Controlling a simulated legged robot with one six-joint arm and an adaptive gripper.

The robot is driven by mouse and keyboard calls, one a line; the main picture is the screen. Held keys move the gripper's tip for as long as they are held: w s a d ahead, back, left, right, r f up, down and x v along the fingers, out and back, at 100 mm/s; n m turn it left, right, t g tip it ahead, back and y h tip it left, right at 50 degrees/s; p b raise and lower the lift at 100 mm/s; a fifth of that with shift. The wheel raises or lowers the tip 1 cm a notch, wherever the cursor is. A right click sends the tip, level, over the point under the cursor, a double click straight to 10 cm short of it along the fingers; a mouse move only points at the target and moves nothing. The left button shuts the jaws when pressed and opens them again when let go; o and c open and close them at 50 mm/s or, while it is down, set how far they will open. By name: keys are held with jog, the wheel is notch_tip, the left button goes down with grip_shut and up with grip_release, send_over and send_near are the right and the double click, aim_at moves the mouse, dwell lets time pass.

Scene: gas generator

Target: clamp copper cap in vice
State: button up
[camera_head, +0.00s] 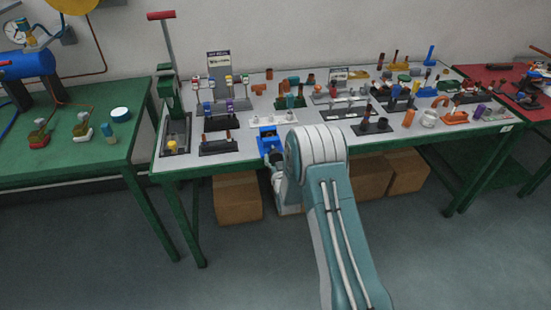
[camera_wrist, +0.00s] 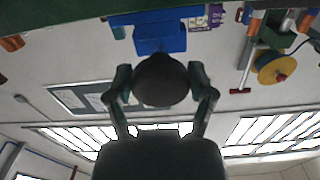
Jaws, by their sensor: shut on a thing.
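The blue vice (camera_head: 267,138) stands at the front edge of the grey-topped table, left of my arm. In the wrist view the vice (camera_wrist: 159,34) is at the top centre, just beyond the cap. My gripper (camera_wrist: 161,74) is shut on a round, dark brown thing, which I take for the copper cap (camera_wrist: 161,86), with one finger on each side. The cap overlaps the lower edge of the vice in that view; I cannot tell whether they touch. In the head view my arm hides most of the gripper and the cap.
The table (camera_head: 349,141) carries many fittings and stands behind the vice and to its right. A green press with a red handle (camera_head: 161,16) stands left of it. Cardboard boxes (camera_head: 236,199) sit under the table. A green table (camera_head: 60,150) is at the left. The floor in front is clear.

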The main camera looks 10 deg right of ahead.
jog(key=m, duration=0.4)
jog(key=shift+w+a+r+m, duration=0.1)
jog(key=shift+m, duration=2.1)
jog(key=o, duration=1.1)
jog(key=s, duration=1.2)
